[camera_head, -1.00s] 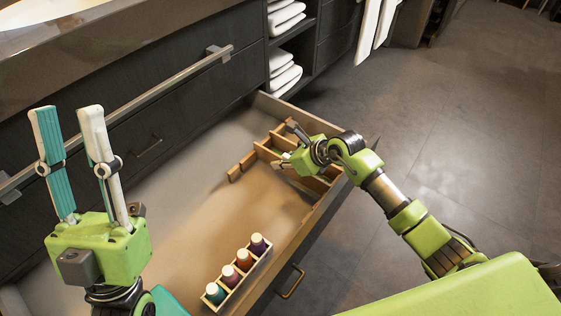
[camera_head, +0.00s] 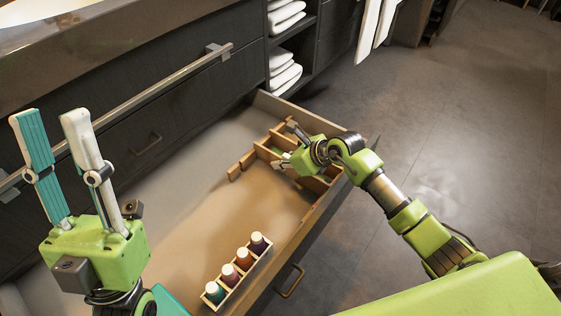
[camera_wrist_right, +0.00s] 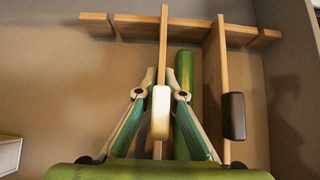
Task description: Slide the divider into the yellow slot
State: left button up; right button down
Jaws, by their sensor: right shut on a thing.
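The divider (camera_wrist_right: 163,42) is a thin wooden board with a cream tab (camera_wrist_right: 161,112), in the middle of the right wrist view. My right gripper (camera_wrist_right: 161,78) is shut on it, one finger on each side; it also shows over the drawer's dividers in the head view (camera_head: 284,146). The board's far end meets a notched wooden rail (camera_wrist_right: 190,30); whether it is fully seated, I cannot tell. I cannot make out a yellow mark on any slot. My left gripper (camera_head: 46,115) is open and empty, fingers upward, at the left of the head view.
A second divider (camera_wrist_right: 215,80) with a black tab (camera_wrist_right: 234,115) stands to the right, with a green cylinder (camera_wrist_right: 184,72) between the boards. A holder with several bottles (camera_head: 238,286) sits near the drawer's front (camera_head: 300,235). The drawer's middle floor is clear.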

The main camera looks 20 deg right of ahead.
jog(key=shift+f, duration=0.2)
dwell(0.5)
jog(key=c, duration=2)
grip_release()
jog(key=shift+c, duration=0.2)
jog(key=v, duration=1)
jog(key=shift+s+d+r, duration=0.15)
jog(key=shift+s+d, duration=0.05)
jog(key=shift+s+d+r, duration=0.2)
jog(key=shift+s+r, duration=0.2)
jog(key=shift+r, duration=0.15)
jog(key=shift+f, duration=0.1)
